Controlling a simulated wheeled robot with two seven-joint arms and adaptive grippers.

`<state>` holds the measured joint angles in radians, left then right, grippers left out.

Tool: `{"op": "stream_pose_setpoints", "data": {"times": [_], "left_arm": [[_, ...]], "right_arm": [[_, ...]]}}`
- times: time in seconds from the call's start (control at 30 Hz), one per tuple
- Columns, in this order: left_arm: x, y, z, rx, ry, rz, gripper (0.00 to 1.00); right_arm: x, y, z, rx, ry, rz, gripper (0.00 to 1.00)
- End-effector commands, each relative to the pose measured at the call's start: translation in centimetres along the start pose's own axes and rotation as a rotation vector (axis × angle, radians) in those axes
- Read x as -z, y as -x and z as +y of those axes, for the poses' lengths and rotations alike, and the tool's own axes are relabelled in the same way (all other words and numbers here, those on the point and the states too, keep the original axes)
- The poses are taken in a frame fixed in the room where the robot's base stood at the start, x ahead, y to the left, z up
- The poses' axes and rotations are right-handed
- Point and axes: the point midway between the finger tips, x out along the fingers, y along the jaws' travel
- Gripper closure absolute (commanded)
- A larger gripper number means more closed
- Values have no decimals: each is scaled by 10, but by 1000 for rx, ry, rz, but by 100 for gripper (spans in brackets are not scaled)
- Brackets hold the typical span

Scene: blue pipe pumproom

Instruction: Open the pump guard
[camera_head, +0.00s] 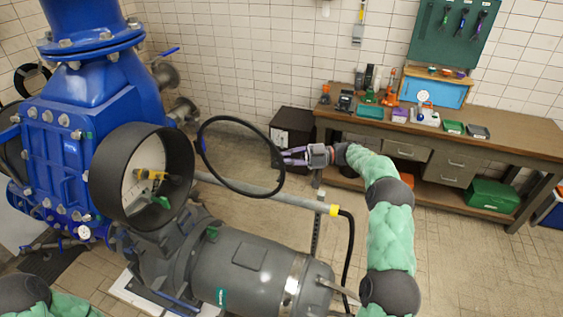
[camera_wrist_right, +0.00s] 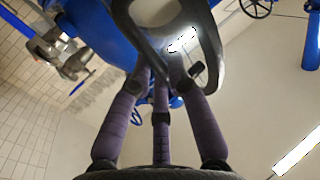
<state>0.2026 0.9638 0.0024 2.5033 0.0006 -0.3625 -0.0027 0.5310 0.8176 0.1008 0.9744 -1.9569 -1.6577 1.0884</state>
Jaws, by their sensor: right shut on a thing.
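The pump guard (camera_head: 226,118) shows as a thin black ring, swung out to the right of the round black housing (camera_head: 106,172). Its left edge is beside the housing rim, and the housing front is uncovered. A yellow part (camera_head: 152,174) and a pale plate show inside. My right gripper (camera_head: 283,157) is shut on the ring's right edge. In the right wrist view the purple fingers (camera_wrist_right: 160,80) close around the dark rim (camera_wrist_right: 148,47); the exact contact is partly hidden. My left gripper is out of view; only part of that arm shows at the lower left.
The blue pump casing (camera_head: 65,150) stands at left. A grey motor (camera_head: 245,270) lies below the guard, with a grey pipe (camera_head: 270,200) between. A wooden workbench (camera_head: 520,150) and black cabinet (camera_head: 293,122) stand behind.

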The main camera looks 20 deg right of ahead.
Motion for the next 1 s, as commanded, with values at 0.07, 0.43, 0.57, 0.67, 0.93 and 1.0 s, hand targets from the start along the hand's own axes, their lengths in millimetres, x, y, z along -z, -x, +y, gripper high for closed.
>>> {"op": "stream_pose_setpoints", "data": {"times": [0.07, 0.43, 0.57, 0.67, 0.93, 1.0], "left_arm": [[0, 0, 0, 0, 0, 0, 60], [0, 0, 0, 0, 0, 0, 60], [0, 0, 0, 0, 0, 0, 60], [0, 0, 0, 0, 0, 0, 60], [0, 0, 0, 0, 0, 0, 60], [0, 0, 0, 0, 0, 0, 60]], "right_arm": [[3, -3, 2, 5, 4, 5, 100], [3, -1, 2, 8, 4, 5, 100], [3, -2, 2, 8, 4, 4, 65], [2, -1, 2, 8, 3, 3, 57], [1, 2, 2, 6, 1, 2, 57], [0, 6, 2, 5, 1, 1, 57]]}}
